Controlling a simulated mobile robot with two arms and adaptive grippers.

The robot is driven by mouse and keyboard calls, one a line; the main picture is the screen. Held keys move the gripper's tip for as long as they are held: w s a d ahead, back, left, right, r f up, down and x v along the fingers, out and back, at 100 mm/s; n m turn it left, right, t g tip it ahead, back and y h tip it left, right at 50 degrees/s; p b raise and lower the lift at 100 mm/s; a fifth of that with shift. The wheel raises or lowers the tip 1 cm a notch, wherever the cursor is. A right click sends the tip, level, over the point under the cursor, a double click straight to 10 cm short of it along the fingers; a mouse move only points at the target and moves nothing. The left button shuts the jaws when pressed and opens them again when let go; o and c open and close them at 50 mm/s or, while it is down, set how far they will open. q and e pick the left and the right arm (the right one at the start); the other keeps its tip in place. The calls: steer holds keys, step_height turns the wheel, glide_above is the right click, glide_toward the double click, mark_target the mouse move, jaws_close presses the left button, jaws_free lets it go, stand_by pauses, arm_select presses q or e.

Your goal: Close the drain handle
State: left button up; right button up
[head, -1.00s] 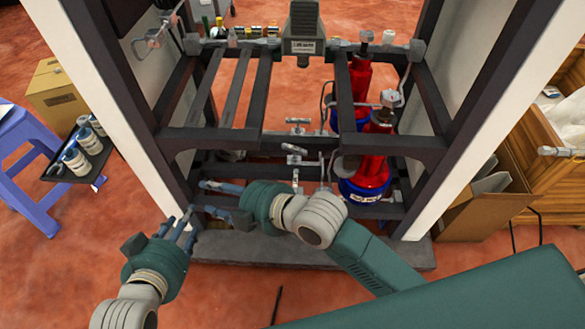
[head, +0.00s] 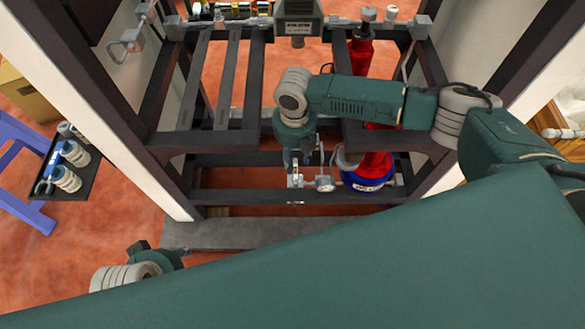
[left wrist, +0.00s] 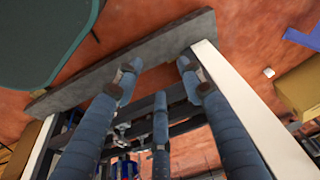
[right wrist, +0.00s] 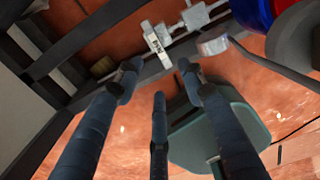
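The drain valve (head: 295,181) sits low on the frame, at the lower crossbar. In the right wrist view its handle carries a white label (right wrist: 156,45), next to a metal fitting (right wrist: 197,16). My right gripper (head: 301,160) points down just above the valve in the head view. In the right wrist view the gripper (right wrist: 158,78) has its three fingers spread and empty, with the labelled handle beyond the fingertips, apart from them. My left gripper (left wrist: 158,78) is open and empty; my own body partly hides it in the head view.
A red cylinder with a blue base (head: 368,182) stands right of the valve. Dark frame bars (head: 232,139) surround the space. A grey slab (head: 215,235) lies in front. A black tray with cups (head: 45,193) is at the left.

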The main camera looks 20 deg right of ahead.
mark_target(294, 176)
step_height(294, 176, down, 4)
steer(key=shift+s+r+b, duration=0.15)
steer(key=shift+b, duration=0.35)
arm_select(q)
steer(key=shift+s+r+b, duration=0.25)
steer(key=shift+r+b, duration=0.1)
steer(key=shift+b, duration=0.45)
arm_select(e)
step_height(294, 176, down, 6)
steer(key=shift+r, duration=0.15)
steer(key=shift+c, duration=0.2)
jaws_close()
